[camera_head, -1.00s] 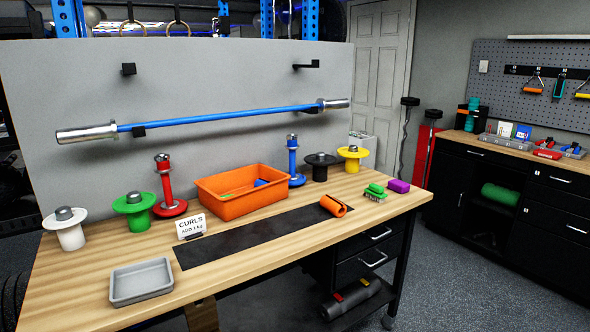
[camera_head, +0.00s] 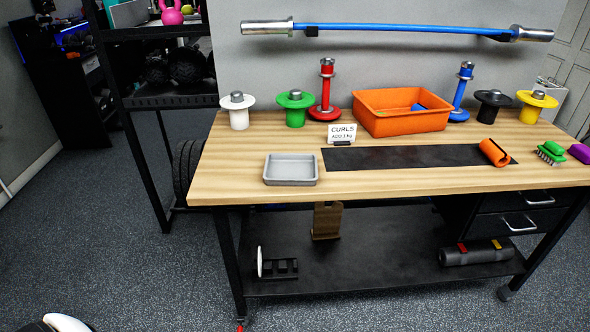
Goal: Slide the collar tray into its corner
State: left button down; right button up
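A small grey tray (camera_head: 291,181), which I take to be the collar tray, sits on the wooden bench top (camera_head: 240,160) near its front left corner. It looks empty. It lies left of the black mat (camera_head: 400,157) and apart from it. Bare wood shows between the tray and the bench's left and front edges. Neither of my grippers is in view.
Behind the tray stand a white disc stand (camera_head: 238,110), a green one (camera_head: 296,108) and a red post (camera_head: 327,95). A CURLS card (camera_head: 342,134) stands near the tray's back right. An orange bin (camera_head: 402,122) is at the back. Open floor lies left and in front.

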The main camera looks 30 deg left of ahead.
aim_at(280, 168)
jog(key=i+u, duration=0.1)
jog(key=u, duration=0.3)
jog(key=l+u, duration=0.15)
jog(key=u, duration=0.25)
jog(key=i+l+u, duration=0.15)
jog(key=u, duration=0.2)
